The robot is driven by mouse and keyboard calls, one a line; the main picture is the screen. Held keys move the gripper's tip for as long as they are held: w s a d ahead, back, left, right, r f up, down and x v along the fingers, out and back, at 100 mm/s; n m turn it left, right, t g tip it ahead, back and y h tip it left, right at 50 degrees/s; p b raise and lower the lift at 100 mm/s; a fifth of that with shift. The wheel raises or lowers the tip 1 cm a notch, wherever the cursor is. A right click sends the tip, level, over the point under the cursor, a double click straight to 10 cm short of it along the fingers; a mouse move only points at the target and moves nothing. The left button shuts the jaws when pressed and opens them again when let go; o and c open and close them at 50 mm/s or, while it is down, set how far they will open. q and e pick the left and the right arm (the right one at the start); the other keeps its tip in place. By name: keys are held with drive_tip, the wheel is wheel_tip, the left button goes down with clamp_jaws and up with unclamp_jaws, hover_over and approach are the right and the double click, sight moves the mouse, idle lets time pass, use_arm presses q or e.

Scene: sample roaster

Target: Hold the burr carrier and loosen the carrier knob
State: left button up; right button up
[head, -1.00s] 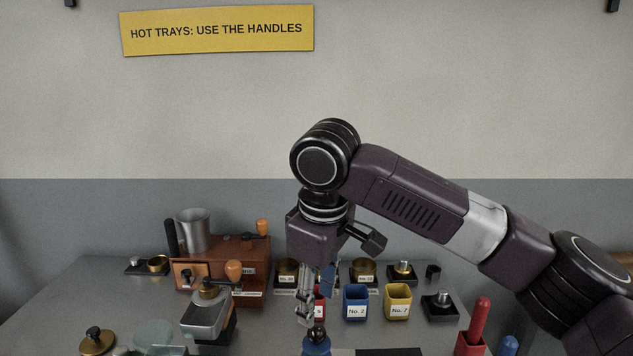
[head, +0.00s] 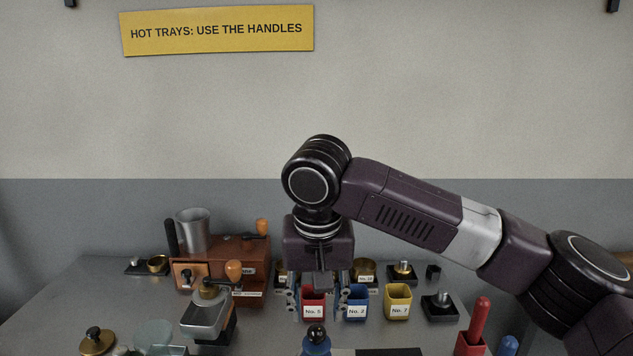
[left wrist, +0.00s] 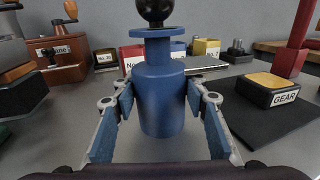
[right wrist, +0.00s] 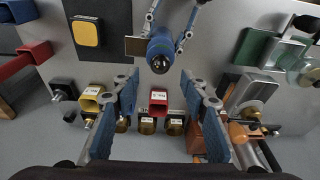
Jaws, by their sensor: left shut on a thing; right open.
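The burr carrier (left wrist: 161,95) is an upright blue cylinder with a flange and a round black carrier knob (left wrist: 155,10) on top. In the head view its knob (head: 317,334) and blue top (head: 316,347) show at the bottom edge. My left gripper (left wrist: 158,97) is shut on the blue body, one finger on each side; it is outside the head view. My right gripper (head: 316,298) points down, open and empty, behind the knob in the head view. In the right wrist view the carrier (right wrist: 160,46) lies beyond the open fingers (right wrist: 158,84), apart from them.
Red No. 5 (head: 313,302), blue No. 2 (head: 356,302) and yellow No. 7 (head: 398,301) cups stand behind the carrier. A grinder (head: 245,262) and a scale-like device (head: 209,314) stand left. A yellow-topped GEAR block (left wrist: 273,88) sits on a dark mat to the right.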

sight(317, 327)
drive_tip(key=shift+w+f, duration=0.25)
drive_tip(key=shift+f, duration=0.95)
drive_tip(key=shift+w+f, duration=0.25)
drive_tip(key=shift+f, duration=0.9)
drive_tip(key=c, duration=1)
drive_tip(key=shift+c, duration=0.3)
